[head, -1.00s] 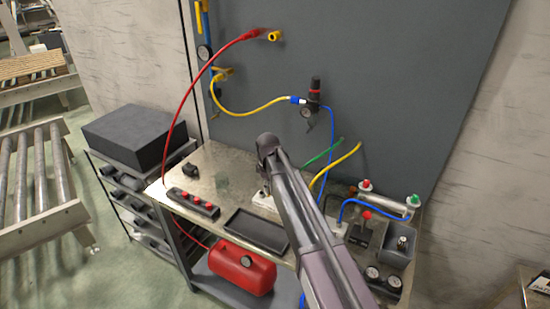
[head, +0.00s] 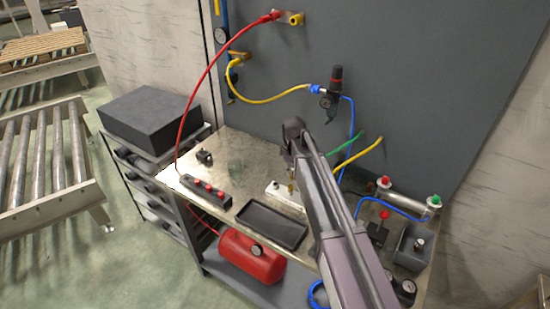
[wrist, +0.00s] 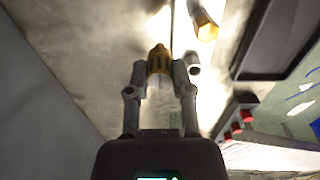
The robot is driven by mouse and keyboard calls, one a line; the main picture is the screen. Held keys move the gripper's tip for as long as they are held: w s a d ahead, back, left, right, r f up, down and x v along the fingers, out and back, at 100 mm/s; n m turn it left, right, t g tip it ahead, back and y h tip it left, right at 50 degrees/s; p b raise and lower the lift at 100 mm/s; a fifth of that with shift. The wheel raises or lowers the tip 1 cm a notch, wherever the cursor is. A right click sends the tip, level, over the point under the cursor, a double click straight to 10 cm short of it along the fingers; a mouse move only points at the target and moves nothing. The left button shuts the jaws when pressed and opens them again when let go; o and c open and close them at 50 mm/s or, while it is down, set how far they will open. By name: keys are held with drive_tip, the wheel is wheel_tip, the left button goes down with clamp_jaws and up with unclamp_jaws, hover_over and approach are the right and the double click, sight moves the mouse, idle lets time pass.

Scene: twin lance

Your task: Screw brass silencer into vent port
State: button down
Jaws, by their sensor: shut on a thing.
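In the wrist view, my gripper (wrist: 161,68) is shut on the brass silencer (wrist: 158,58), a small ribbed brass piece between the two fingertips. A second brass piece (wrist: 206,27) with a hexagonal end stands just beyond and right of it, beside a bright pale strip (wrist: 184,32). In the head view, a white block (head: 283,192) lies on the bench behind my arm, and a small brass piece (head: 291,187) shows at it. I cannot tell which brass piece this is. The vent port is not clearly seen, and my arm hides much of the gripper in the head view.
A black tray (head: 270,226) and a strip with red buttons (head: 205,190) lie on the bench. A grey bin (head: 412,247), a metal cylinder (head: 410,200) and hoses stand on the right. A red tank (head: 252,257) sits below. The bench's back left is mostly clear.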

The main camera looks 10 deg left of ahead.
drive_tip(key=s+a+r+p, duration=0.2)
drive_tip(key=a+r+p, duration=0.3)
drive_tip(key=r+p, duration=0.1)
drive_tip(key=shift+s+r+p, duration=0.3)
drive_tip(key=shift+s+r, duration=0.05)
idle(0.4)
drive_tip(key=shift+s+f+b, duration=0.1)
drive_tip(key=shift+f+b, duration=2.8)
drive_tip(key=shift+f+b, duration=1.25)
drive_tip(key=shift+b, duration=0.05)
drive_tip(key=shift+c, duration=2.1)
unclamp_jaws()
